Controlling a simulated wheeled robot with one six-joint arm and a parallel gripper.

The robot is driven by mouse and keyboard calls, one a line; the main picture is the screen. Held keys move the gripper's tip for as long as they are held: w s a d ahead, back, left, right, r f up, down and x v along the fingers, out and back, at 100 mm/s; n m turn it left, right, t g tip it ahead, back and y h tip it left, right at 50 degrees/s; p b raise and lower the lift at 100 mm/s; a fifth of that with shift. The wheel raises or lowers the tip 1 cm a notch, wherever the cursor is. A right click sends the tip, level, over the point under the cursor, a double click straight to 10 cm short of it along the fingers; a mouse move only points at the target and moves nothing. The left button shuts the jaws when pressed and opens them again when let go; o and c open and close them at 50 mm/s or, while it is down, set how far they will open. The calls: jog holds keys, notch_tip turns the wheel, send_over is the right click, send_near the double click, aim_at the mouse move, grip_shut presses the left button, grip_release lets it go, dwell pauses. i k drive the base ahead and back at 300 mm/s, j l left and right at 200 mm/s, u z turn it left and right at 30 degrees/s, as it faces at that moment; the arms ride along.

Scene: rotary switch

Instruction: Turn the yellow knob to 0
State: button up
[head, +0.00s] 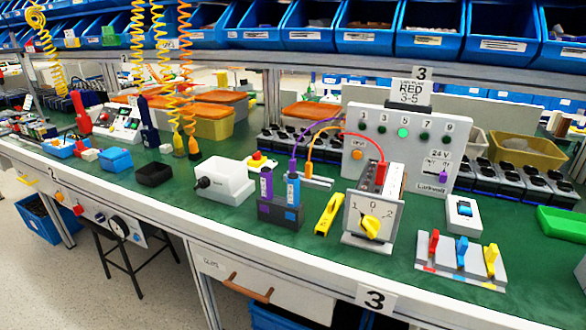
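The yellow knob (371,226) sits on the front of a small white switch box (363,242) that stands on the green bench top. The box face has a 1 at the left, a 0 at the top and a 2 at the right. The knob looks tilted on its face, but it is too small to tell surely which number it points to. My gripper is not in view, and nothing touches the knob.
A yellow tool (328,214) lies left of the switch box. A grey base with red, blue and yellow levers (461,256) is to the right. A panel with numbered lamps (400,148) stands behind. The bench's front edge (330,288) is close in front.

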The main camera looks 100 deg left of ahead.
aim_at(369, 225)
jog(key=u, duration=1.85)
jog(key=i+j+u, duration=0.1)
jog(key=j+u, duration=0.25)
jog(key=i+j+u, duration=0.15)
jog(key=j+u, duration=0.2)
jog(key=j, duration=0.15)
